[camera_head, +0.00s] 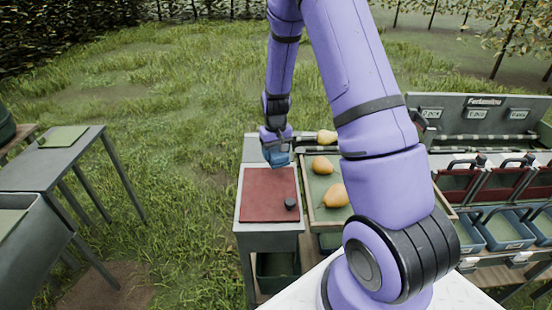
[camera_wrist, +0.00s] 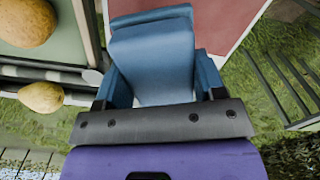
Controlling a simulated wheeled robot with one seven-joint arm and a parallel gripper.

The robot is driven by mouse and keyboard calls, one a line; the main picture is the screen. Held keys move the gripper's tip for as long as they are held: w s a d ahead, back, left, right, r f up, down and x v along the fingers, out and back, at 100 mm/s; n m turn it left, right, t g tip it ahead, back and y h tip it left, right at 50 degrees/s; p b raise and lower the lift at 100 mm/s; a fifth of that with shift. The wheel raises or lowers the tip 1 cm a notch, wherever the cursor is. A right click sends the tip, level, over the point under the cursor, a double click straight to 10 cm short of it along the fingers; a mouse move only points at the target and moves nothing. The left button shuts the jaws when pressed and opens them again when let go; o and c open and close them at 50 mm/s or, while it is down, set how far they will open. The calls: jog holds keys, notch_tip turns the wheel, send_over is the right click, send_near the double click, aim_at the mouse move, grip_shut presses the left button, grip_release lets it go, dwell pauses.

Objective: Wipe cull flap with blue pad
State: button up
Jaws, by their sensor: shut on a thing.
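The cull flap (camera_head: 268,195) is a flat dark-red panel on top of a grey stand, with a black knob near its front right corner. It also shows in the wrist view (camera_wrist: 228,22) at the top. My gripper (camera_head: 276,152) is shut on the blue pad (camera_wrist: 153,60), which fills the middle of the wrist view. In the head view the blue pad (camera_head: 278,159) is at the flap's far edge, right of its middle. I cannot tell whether the pad touches the flap. The pad's underside is hidden.
A tray (camera_head: 311,208) with yellow pears (camera_head: 335,196) stands right of the flap, partly hidden by my arm. Blue bins (camera_head: 505,230) and red flaps stand farther right. A grey table (camera_head: 50,172) is at left. Grass lies between.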

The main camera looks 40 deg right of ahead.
jog(key=shift+r, duration=1.4)
